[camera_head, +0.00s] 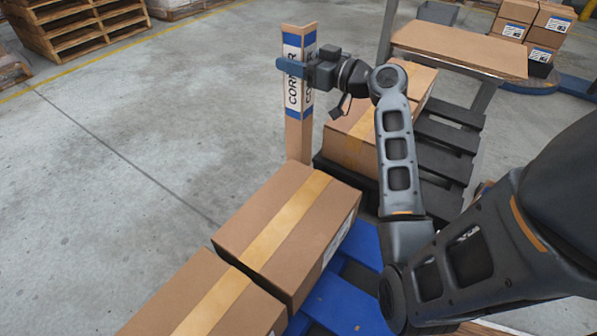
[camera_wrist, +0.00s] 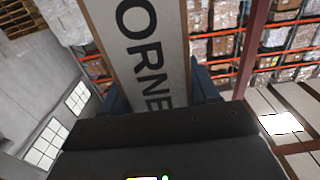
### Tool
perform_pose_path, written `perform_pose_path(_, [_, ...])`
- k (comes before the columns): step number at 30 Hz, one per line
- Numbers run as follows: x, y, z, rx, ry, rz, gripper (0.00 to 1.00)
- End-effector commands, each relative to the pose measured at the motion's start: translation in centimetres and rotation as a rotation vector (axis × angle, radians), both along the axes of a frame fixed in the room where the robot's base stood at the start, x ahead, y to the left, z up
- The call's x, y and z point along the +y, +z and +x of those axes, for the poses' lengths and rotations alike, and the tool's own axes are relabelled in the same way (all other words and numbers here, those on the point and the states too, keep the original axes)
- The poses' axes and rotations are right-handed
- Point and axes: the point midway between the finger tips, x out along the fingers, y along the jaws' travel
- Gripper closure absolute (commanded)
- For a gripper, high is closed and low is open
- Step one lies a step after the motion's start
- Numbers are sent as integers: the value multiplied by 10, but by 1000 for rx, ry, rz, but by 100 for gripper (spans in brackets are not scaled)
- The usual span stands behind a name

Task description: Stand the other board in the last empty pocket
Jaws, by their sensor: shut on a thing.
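A tall cardboard corner board (camera_head: 298,140) with a white and blue "CORNER" label stands roughly upright in the head view. My gripper (camera_head: 292,68) is shut on its upper part, with blue fingers across the label. In the wrist view the board (camera_wrist: 150,45) runs up between the fingers, its lettering facing the camera. The board's lower end is near the gap between the near carton (camera_head: 290,225) and the far carton (camera_head: 350,150). The near carton hides its foot, so I cannot tell whether it sits in a pocket. No pocket is clearly visible, and no second board can be made out.
Taped cartons rest on a blue base (camera_head: 345,300) and a dark slatted pallet (camera_head: 440,150). A brown-topped table (camera_head: 460,48) stands behind, with stacked boxes (camera_head: 535,30) beyond. Wooden pallets (camera_head: 75,25) are at upper left. The floor left of the board is clear.

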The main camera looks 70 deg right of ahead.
Motion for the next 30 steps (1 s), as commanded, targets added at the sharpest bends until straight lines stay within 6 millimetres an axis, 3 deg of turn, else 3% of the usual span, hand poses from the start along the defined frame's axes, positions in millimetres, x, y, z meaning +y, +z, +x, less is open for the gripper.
perform_pose_path(13, [1,-105,0,3,0,4,89])
perform_pose_path(22, [0,-132,0,3,0,2,89])
perform_pose_path(30, [0,-169,0,3,-1,2,89])
